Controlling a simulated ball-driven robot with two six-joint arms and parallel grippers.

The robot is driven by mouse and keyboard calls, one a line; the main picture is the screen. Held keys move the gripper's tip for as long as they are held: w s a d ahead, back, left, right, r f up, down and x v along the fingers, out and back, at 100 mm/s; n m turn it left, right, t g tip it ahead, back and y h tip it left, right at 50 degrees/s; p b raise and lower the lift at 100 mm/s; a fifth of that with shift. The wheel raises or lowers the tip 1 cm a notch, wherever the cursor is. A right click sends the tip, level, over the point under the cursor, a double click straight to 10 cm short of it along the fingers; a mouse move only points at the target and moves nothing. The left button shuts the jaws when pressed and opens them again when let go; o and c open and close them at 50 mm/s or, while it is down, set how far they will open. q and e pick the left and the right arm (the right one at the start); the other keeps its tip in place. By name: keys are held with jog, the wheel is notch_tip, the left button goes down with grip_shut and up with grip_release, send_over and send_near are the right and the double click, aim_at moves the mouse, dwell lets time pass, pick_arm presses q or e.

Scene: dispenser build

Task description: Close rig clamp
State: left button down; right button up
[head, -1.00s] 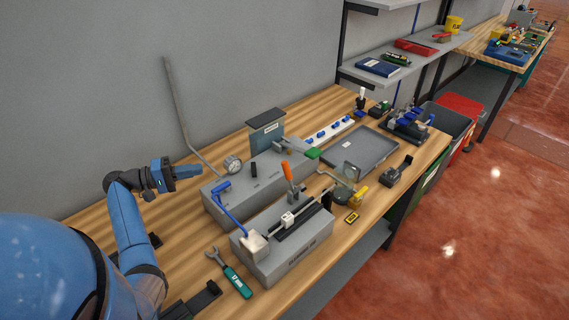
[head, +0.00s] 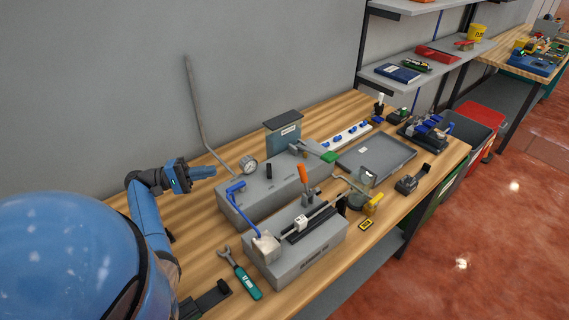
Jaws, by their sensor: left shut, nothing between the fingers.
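The grey rig block (head: 300,262) sits near the front edge of the wooden bench. On top of it is a clamp with an upright orange handle (head: 305,187) beside a metal rod. A white block (head: 266,244) with a blue lever (head: 237,202) rising from it is at the rig's left end. My left gripper (head: 208,171) is in the air left of the rear grey block, away from the clamp. It is shut and empty.
A rear grey block (head: 262,192) carries a gauge (head: 248,165) and a green-ended lever (head: 328,156). A wrench (head: 241,275) lies left of the rig. A glass jar (head: 366,183) stands right of it. A grey tray (head: 376,155) is farther back. Shelves (head: 440,62) stand behind.

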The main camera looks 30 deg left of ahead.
aim_at(305, 180)
pick_arm(q)
jog(key=p+x, duration=0.2)
jog(key=x, duration=0.4)
jog(key=p+x, duration=0.2)
jog(key=x, duration=0.4)
jog(key=p+x, duration=0.3)
jog(key=x, duration=0.3)
jog(key=shift+w+d+r, duration=0.15)
jog(key=shift+d+r, duration=0.05)
jog(key=shift+r, duration=0.1)
jog(key=d+p, duration=0.2)
jog(key=d, duration=0.1)
jog(key=d+p, duration=0.1)
jog(key=shift+d+r, duration=0.2)
jog(key=shift+r, duration=0.15)
